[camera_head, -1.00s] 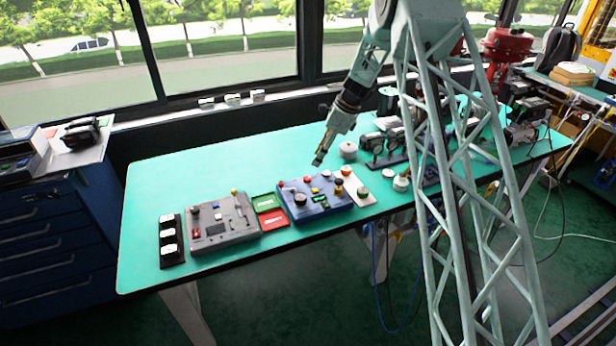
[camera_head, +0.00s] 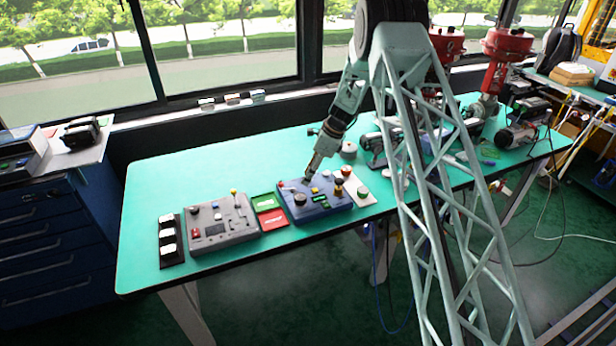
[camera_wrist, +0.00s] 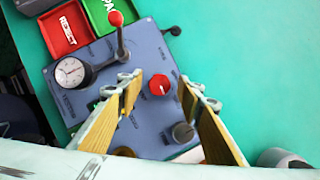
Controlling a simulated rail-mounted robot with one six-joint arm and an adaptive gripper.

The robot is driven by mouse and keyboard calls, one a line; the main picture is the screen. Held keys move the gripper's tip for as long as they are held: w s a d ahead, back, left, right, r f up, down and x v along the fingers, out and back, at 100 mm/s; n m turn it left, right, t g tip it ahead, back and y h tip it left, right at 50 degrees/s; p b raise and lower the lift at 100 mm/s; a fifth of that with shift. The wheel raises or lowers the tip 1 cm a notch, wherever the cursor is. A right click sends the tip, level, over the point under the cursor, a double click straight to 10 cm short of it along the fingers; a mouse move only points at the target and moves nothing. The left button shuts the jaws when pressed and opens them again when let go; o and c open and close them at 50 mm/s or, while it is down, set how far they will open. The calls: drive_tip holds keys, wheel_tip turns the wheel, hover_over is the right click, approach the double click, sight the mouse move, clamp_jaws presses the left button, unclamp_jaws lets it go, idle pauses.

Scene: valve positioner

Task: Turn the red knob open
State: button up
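The red knob (camera_wrist: 159,85) sits on the top face of the blue-grey control box (camera_wrist: 150,122), which is at the front of the green table in the head view (camera_head: 325,209). My gripper (camera_wrist: 159,92) is open, with one finger on each side of the red knob in the wrist view. I cannot tell whether either finger touches it. In the head view my gripper (camera_head: 308,178) points down at the back of the box and hides the red knob there.
A red-ball lever (camera_wrist: 116,19) and a round gauge (camera_wrist: 70,72) stand left of the fingers. A dark knob (camera_wrist: 183,132) is close to the right finger. Green and red trays (camera_wrist: 66,29) lie beside the box.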

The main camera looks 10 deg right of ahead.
drive_tip(key=shift+f, duration=0.15)
drive_tip(key=shift+a, duration=0.1)
drive_tip(key=shift+c, duration=0.4)
drive_tip(key=c, duration=0.8)
